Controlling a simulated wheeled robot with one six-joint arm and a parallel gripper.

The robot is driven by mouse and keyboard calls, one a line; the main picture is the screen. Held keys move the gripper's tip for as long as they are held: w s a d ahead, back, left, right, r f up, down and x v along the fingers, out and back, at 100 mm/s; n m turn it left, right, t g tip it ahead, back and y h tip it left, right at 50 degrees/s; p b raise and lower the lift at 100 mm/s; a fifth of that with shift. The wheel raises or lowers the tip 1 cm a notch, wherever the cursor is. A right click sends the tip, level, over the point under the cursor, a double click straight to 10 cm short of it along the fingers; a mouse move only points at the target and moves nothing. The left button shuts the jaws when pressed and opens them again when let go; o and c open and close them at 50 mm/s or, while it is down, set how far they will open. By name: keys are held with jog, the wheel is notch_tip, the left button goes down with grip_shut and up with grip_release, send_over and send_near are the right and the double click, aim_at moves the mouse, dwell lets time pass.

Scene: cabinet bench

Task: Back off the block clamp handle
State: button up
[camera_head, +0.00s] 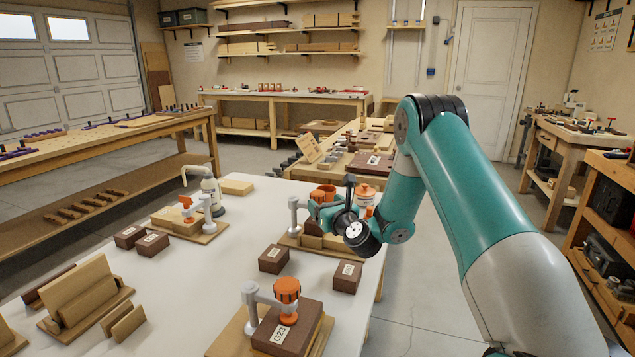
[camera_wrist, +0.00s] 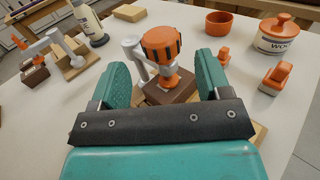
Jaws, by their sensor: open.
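The block clamp's orange ridged handle (camera_wrist: 162,44) sits on top of a grey clamp arm and post (camera_wrist: 133,50) in the wrist view. Beneath it is a dark brown block (camera_wrist: 170,91) on a wooden base. My gripper (camera_wrist: 163,65) is open, with one teal finger on each side of the handle and a gap at each side. In the head view my gripper (camera_head: 328,209) is at the middle clamp's grey post (camera_head: 293,217) and hides most of its handle. A wooden base (camera_head: 290,240) shows under this clamp.
A front clamp with an orange handle (camera_head: 287,289) holds block G23 (camera_head: 283,334). Another clamp (camera_head: 187,205) and a pale bottle (camera_head: 212,190) stand at left. Loose brown blocks (camera_head: 273,259) lie nearby. An orange bowl (camera_wrist: 219,23) and a lidded jar (camera_wrist: 278,35) stand beyond.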

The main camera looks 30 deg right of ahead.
aim_at(321, 200)
jog(key=shift+w+d+p, duration=0.25)
jog(key=shift+w+p, duration=0.25)
jog(key=shift+w, duration=0.9)
jog(key=shift+w+d+p, duration=0.2)
jog(key=shift+w+p, duration=0.3)
jog(key=shift+w, duration=0.85)
jog(key=c, duration=0.9)
